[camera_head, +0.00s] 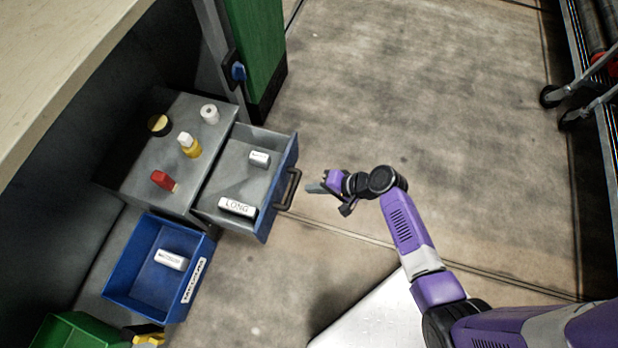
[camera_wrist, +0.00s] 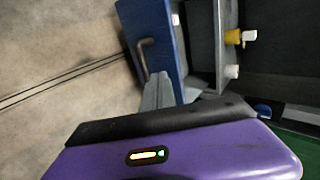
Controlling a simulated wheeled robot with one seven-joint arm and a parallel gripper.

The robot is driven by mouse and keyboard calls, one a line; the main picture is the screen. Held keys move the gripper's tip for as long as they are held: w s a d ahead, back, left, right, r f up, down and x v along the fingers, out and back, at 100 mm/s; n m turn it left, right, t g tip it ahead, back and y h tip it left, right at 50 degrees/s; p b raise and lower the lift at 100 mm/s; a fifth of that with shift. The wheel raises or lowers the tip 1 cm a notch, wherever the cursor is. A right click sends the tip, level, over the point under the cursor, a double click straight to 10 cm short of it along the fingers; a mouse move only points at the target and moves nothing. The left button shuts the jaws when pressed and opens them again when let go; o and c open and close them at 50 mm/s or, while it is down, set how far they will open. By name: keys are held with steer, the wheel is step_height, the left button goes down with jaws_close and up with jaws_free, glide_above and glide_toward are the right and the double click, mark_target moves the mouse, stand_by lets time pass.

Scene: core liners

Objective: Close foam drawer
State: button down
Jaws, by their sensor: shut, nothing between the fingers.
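The drawer (camera_head: 238,172) is pulled out of a grey cabinet (camera_head: 150,150). It has a blue front (camera_head: 281,190) with a black bar handle (camera_head: 290,190). Inside it lie a white cylinder (camera_head: 260,158) and a white block marked "LONG" (camera_head: 237,207). My gripper (camera_head: 312,188) is shut and empty, just to the right of the handle, with a small gap in the head view. In the wrist view the fingertips (camera_wrist: 160,78) are close to the blue front (camera_wrist: 155,35) and handle (camera_wrist: 143,55); I cannot tell whether they touch. No foam label is readable.
A red bottle (camera_head: 164,181), a yellow-white bottle (camera_head: 189,144), a white roll (camera_head: 209,114) and a round yellow-black item (camera_head: 159,125) stand on the cabinet top. A blue bin (camera_head: 140,290) sits below left. Open floor (camera_head: 420,110) lies to the right.

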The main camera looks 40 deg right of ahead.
mark_target(276, 187)
steer(key=b+x, duration=0.1)
steer(key=x, duration=0.2)
steer(key=r+b+x, duration=0.1)
steer(key=x, duration=0.2)
steer(key=w+b+x, duration=0.1)
steer(key=x, duration=0.3)
steer(key=shift+a+r, duration=0.2)
steer(key=shift+a, duration=0.1)
steer(key=shift+w+a+b, duration=0.3)
steer(key=shift+w+a, duration=0.05)
steer(key=shift+w, duration=0.1)
steer(key=w+a+b, duration=0.8)
steer(key=w+a, duration=0.5)
steer(key=w, duration=0.5)
steer(key=shift+w+a+r, duration=0.1)
steer(key=shift+a+r, duration=0.05)
